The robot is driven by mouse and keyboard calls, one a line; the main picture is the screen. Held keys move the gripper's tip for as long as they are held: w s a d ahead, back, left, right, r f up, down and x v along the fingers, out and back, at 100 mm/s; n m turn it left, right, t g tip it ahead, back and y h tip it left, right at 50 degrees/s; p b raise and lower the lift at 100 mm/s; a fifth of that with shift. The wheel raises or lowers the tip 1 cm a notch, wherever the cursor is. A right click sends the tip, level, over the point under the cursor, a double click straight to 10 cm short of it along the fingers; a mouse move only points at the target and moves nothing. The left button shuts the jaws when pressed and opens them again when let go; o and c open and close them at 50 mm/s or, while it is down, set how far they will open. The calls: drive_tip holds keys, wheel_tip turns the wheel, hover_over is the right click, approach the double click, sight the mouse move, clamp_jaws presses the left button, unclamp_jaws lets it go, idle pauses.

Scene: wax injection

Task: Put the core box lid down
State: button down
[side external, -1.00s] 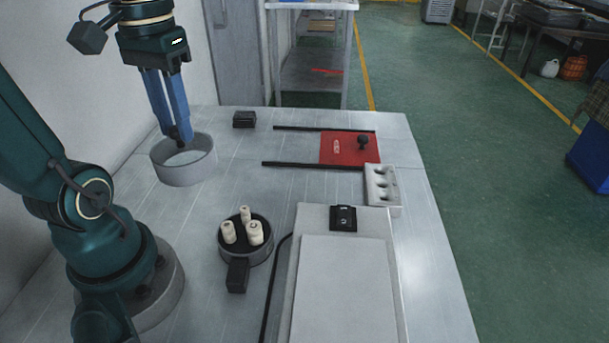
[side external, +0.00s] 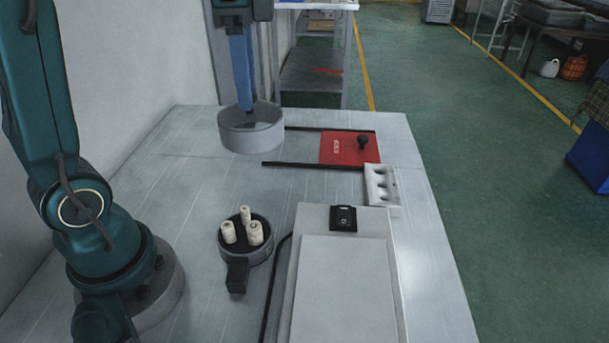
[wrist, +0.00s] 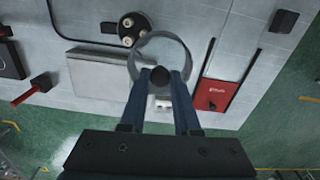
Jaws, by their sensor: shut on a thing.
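My gripper (side external: 248,106) is shut on the dark knob (wrist: 161,76) of the core box lid. The core box lid (side external: 252,138) is a wide grey round piece with a rim and a see-through top. It hangs level above the back of the table, near the left end of the black rails. The wrist view shows the lid's ring (wrist: 185,55) just past my fingertips. The open core box (side external: 262,257) is a dark round tray with a handle, holding several cream cores (side external: 245,232). It stands nearer the front, well apart from the lid.
A red plate (side external: 340,148) with a black knob sits between two black rails (side external: 300,165). A white block with holes (side external: 380,188) and a pale flat-topped machine (side external: 345,290) stand at the right. A small dark block (wrist: 283,21) shows in the wrist view. The table's left part (side external: 160,210) is clear.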

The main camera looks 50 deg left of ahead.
drive_tip(key=shift+s+d+f+m, duration=0.2)
drive_tip(key=shift+d+f+m, duration=0.7)
drive_tip(key=shift+d+f, duration=1.95)
drive_tip(key=shift+s+d+f+m, duration=0.2)
drive_tip(key=shift+d+f+m, duration=0.95)
drive_tip(key=shift+d, duration=3.2)
drive_tip(key=shift+s+d+f+m, duration=0.2)
drive_tip(key=shift+d+f+m, duration=0.45)
drive_tip(key=shift+d+f, duration=2.3)
drive_tip(key=shift+d+r, duration=0.55)
drive_tip(key=shift+d, duration=0.1)
drive_tip(key=c, duration=0.6)
unclamp_jaws()
drive_tip(key=shift+c, duration=0.2)
